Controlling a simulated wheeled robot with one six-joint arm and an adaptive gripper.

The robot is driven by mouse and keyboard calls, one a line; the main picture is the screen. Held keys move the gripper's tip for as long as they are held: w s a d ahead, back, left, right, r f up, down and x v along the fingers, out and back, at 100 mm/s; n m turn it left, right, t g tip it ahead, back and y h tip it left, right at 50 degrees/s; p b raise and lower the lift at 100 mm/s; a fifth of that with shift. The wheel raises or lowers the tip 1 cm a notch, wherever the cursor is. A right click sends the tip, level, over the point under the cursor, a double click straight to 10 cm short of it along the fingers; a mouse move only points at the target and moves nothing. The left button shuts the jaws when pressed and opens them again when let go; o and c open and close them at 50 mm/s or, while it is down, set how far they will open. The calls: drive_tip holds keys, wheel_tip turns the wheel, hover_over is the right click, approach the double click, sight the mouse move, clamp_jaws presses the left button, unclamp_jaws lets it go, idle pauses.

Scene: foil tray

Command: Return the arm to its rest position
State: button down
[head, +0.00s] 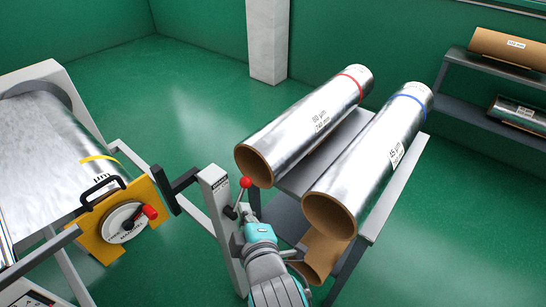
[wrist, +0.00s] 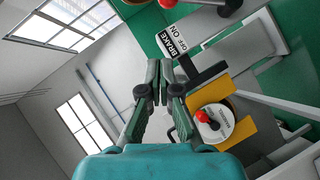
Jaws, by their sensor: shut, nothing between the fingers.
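My arm (head: 262,250) reaches up from the bottom middle of the head view, its end close to a grey post (head: 222,215) with a red-knobbed lever (head: 245,183). My gripper (wrist: 160,68) shows in the wrist view with its fingers together and nothing between them. In the head view its fingertips are hard to make out. In the wrist view a white label reading BRAKE, ON and OFF (wrist: 177,40) is just beyond the fingertips. I cannot tell whether the gripper touches the post or lever.
Two foil rolls, one with a red band (head: 310,125) and one with a blue band (head: 375,160), lie on a grey rack (head: 372,228) at right. A machine with a yellow plate (head: 88,238) and a red-knobbed dial (head: 127,222) stands left. Green floor (head: 190,100) is clear behind.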

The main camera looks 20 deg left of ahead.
drive_tip(key=shift+d, duration=0.1)
drive_tip(key=s+d+f+m+t+h, duration=0.1)
drive_tip(key=s+d+f+m, duration=0.2)
drive_tip(key=d+f, duration=0.3)
drive_tip(key=s+d+f+m+h, duration=0.1)
drive_tip(key=s+d+f+m, duration=0.2)
drive_tip(key=d, duration=0.6)
drive_tip(key=s+d+f+m+t+h, duration=0.1)
drive_tip(key=s+d+f+m, duration=0.3)
drive_tip(key=d, duration=0.3)
drive_tip(key=s+d+m+h, duration=0.1)
drive_tip(key=s+d+m, duration=0.2)
drive_tip(key=s, duration=0.4)
drive_tip(key=s+d+m+h, duration=0.2)
drive_tip(key=s+d+m, duration=0.1)
drive_tip(key=s+d, duration=0.2)
drive_tip(key=s+d+r+m+h, duration=0.1)
drive_tip(key=s+d+m, duration=0.3)
drive_tip(key=s, duration=0.5)
drive_tip(key=shift+s+d+t+h, duration=0.4)
drive_tip(key=shift+d+h, duration=0.15)
drive_tip(key=shift+h, duration=0.15)
drive_tip(key=shift+w, duration=0.1)
